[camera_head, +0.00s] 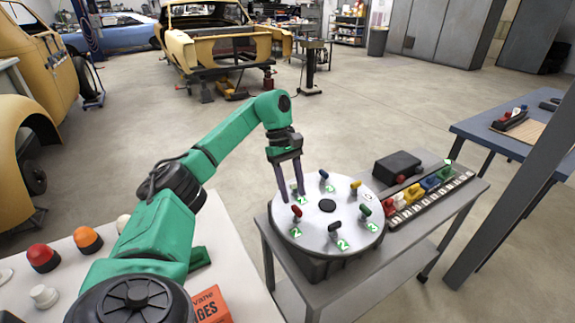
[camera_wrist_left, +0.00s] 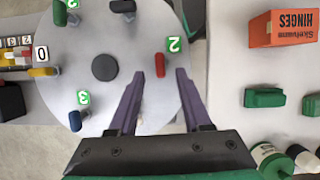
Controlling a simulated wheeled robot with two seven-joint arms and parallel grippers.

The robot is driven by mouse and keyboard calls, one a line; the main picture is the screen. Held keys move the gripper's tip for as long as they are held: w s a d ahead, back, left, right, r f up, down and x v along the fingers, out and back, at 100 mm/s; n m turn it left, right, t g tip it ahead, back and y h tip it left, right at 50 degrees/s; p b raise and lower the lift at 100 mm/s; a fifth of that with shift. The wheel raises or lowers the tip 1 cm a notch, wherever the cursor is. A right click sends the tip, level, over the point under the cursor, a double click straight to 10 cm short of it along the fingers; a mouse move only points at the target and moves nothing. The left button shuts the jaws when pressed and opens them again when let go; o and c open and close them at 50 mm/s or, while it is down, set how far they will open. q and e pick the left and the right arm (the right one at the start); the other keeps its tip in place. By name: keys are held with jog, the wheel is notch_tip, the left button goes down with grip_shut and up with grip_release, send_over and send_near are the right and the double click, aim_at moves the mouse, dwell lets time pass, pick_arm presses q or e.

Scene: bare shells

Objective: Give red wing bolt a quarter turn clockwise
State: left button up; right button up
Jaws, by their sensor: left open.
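The red wing bolt (camera_head: 296,211) stands near the left edge of a round grey disc (camera_head: 318,248), beside a green tag marked 2 (camera_head: 295,232). In the left wrist view the red wing bolt (camera_wrist_left: 160,65) lies just ahead of the gap between my fingertips. Its wing runs roughly along the fingers. My left gripper (camera_head: 293,197) points down over the disc, open and empty, with its two purple fingers apart. The left wrist view shows both fingers (camera_wrist_left: 161,74). I cannot tell the exact height of the tips above the disc. My right gripper is not in view.
Other wing bolts ring the disc: blue (camera_head: 324,174), yellow (camera_head: 355,185), green (camera_head: 365,209) and black (camera_head: 335,226). A dark hub (camera_head: 327,205) sits in the centre. A strip of coloured pieces (camera_head: 425,205) lies to the right. An orange hinges box (camera_head: 210,306) stands at the lower left.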

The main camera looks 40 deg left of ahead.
pick_arm(q)
jog(key=s+p+v, duration=0.1)
jog(key=p+v, duration=0.4)
jog(key=v, duration=0.5)
jog(key=shift+w+r, duration=0.25)
jog(key=shift+w, duration=0.25)
jog(key=shift+a, duration=0.1)
jog(key=shift+f, duration=0.1)
